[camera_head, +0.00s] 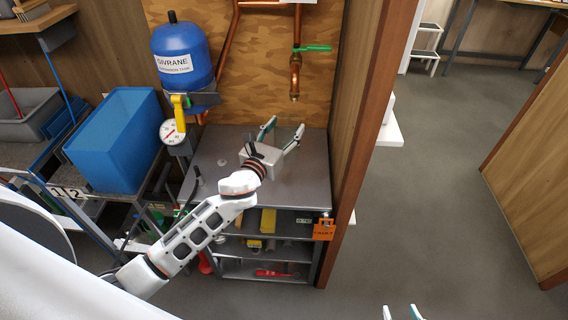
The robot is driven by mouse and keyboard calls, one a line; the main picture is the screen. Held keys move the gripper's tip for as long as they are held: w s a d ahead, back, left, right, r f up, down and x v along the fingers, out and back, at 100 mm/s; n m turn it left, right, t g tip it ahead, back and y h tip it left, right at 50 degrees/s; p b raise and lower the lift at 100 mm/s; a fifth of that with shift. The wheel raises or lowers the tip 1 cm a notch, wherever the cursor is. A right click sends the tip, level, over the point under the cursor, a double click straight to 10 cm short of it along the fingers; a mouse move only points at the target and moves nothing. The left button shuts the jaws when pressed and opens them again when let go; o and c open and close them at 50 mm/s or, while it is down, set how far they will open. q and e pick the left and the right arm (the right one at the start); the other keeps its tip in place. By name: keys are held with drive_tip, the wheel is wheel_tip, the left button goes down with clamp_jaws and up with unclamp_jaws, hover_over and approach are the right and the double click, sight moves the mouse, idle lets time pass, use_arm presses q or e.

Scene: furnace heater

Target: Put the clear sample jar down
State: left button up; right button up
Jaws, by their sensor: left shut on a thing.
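My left gripper (282,132) is over the back of the grey metal bench top (310,180), below the copper pipe outlet. Its two teal-tipped fingers stand apart around the clear sample jar, which is see-through and hard to make out against the bench and the wooden panel. I cannot tell whether the jar touches the bench top. My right gripper (401,312) shows only as two fingertips at the bottom edge, apart with nothing visible between them.
A blue pressure tank (181,58) with a gauge (172,132) stands left of the bench. A blue bin (117,140) is further left. A wooden post (366,110) bounds the bench on the right. The bench top's front right is clear; shelves below hold tools.

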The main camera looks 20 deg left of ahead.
use_arm(q)
drive_tip(key=shift+w+d+r, duration=0.45)
drive_tip(key=shift+w+d, duration=0.05)
drive_tip(key=shift+d, duration=0.1)
drive_tip(key=shift+w+d+f, duration=0.1)
drive_tip(key=shift+f, duration=0.15)
wheel_tip(320, 180, down, 6)
drive_tip(key=b, duration=0.3)
drive_tip(key=shift+d, duration=0.1)
wheel_tip(320, 180, down, 3)
drive_tip(key=shift+f+b, duration=0.1)
drive_tip(key=shift+b, duration=0.7)
drive_tip(key=shift+f, duration=0.1)
use_arm(e)
drive_tip(key=f, duration=0.3)
drive_tip(key=a+f, duration=0.1)
drive_tip(key=f, duration=0.1)
drive_tip(key=shift+s+f, duration=0.1)
drive_tip(key=shift+f, duration=0.1)
drive_tip(key=shift+f, duration=0.1)
use_arm(q)
drive_tip(key=shift+f, duration=0.2)
drive_tip(key=o, duration=1.5)
drive_tip(key=shift+o, duration=0.2)
use_arm(e)
drive_tip(key=shift+s+f, duration=0.1)
